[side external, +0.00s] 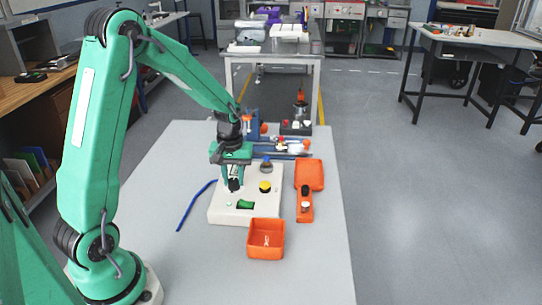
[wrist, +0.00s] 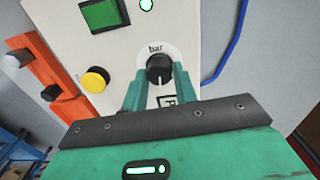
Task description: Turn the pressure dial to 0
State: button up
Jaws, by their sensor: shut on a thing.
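The pressure dial (wrist: 160,68) is a black round knob on a white disc marked "bar", set in the white panel (side external: 220,212). A pale pointer line shows on its face in the wrist view, but I cannot read its exact setting. My gripper (wrist: 160,78) has one finger on each side of the dial and is shut on it. In the side view my gripper (side external: 234,180) points down at the left part of the panel, and the dial is mostly hidden beneath it. A framed mark beside the dial is partly covered by a finger.
An orange box (side external: 266,251) stands in front, and an orange part (side external: 310,174) lies to the right. A blue cable (side external: 194,206) lies left. Tools and small parts crowd the table behind.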

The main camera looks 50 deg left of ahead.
aim_at(234, 180)
jog(key=m, duration=0.5)
jog(key=shift+m, duration=0.3)
jog(key=m, duration=0.5)
jog(key=shift+d, duration=0.1)
jog(key=o, duration=1)
jog(key=shift+c, duration=0.2)
jog(key=shift+r, duration=0.1)
jog(key=shift+r, duration=3.85)
jog(key=shift+r, duration=0.1)
